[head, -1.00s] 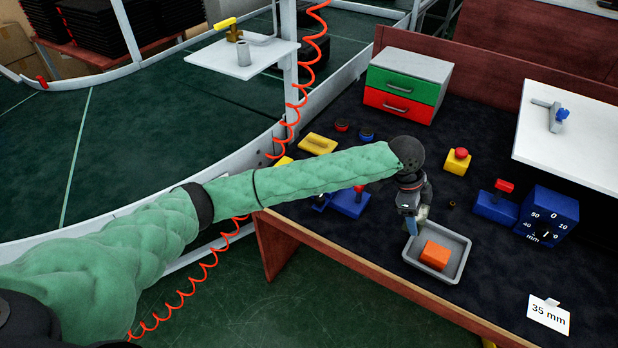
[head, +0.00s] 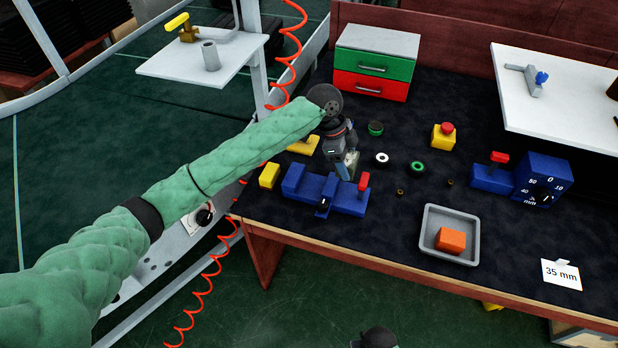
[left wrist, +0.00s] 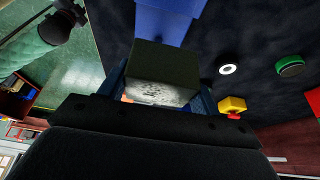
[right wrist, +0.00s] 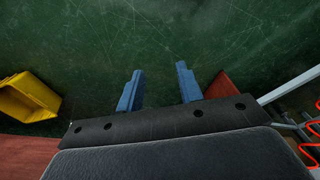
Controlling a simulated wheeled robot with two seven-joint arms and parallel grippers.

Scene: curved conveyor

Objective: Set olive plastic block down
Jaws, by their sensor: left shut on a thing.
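The olive plastic block (left wrist: 160,72) is between the fingers of my left gripper (head: 346,168), which is shut on it. In the left wrist view the block looks dark olive with a pale, scuffed face. In the head view only a small part of the block (head: 352,160) shows beside the fingers. The gripper hangs above the back edge of the blue clamp fixture (head: 310,187) with a red lever; I cannot tell whether the block touches it. My right gripper (left wrist: 62,25) shows at the left wrist view's corner; in the right wrist view (right wrist: 157,88) it is open and empty.
A grey tray (head: 428,225) with an orange block (head: 451,240) stands to the right. Several small rings and buttons lie behind and right of the fixture. A green-and-red drawer box (head: 372,72) stands at the back. A blue gauge (head: 545,180) is at the right.

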